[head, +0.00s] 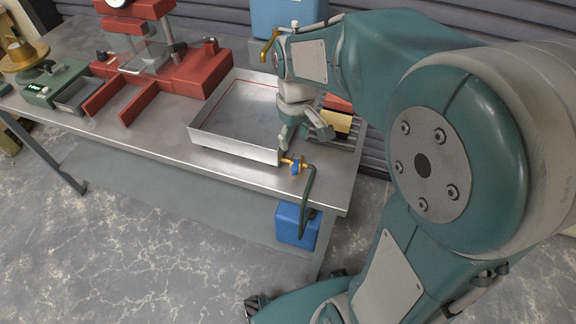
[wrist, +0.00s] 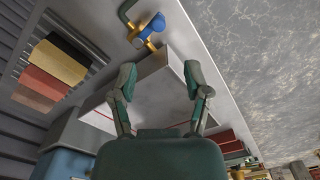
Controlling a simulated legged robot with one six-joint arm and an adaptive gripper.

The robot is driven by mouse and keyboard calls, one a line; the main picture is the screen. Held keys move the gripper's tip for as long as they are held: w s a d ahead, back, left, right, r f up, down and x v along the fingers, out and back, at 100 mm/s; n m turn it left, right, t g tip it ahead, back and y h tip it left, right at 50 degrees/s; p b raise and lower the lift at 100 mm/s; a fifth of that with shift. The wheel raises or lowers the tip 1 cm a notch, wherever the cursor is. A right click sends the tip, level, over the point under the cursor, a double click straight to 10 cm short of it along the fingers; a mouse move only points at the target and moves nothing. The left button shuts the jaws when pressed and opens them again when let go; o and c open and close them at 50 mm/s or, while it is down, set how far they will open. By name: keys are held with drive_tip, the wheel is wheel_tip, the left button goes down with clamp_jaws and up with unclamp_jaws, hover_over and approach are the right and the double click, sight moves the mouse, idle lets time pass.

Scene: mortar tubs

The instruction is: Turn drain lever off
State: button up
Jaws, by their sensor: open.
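The drain lever (head: 296,170) is a small blue handle on a brass valve (head: 286,161) at the near right corner of a metal tray (head: 215,138). In the wrist view the blue lever (wrist: 155,25) shows at the top, beyond the fingertips and apart from them. A dark green drain pipe (head: 307,205) bends down from the valve past the table edge. My gripper (head: 304,132) is open and empty above the tray's right end, close behind the valve. In the wrist view its fingers (wrist: 160,80) stand apart over the tray's corner wall.
The metal table (head: 150,150) also bears a red press (head: 175,75) and a green scale (head: 55,85). Coloured blocks (wrist: 52,70) lie on a slotted rack beside the tray. A blue container (head: 290,224) stands below the drain pipe. The table's front strip is clear.

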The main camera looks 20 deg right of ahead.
sight(294, 166)
wheel_tip(294, 166, down, 10)
drive_tip(key=shift+f, duration=0.15)
drive_tip(key=shift+d, duration=0.1)
clamp_jaws()
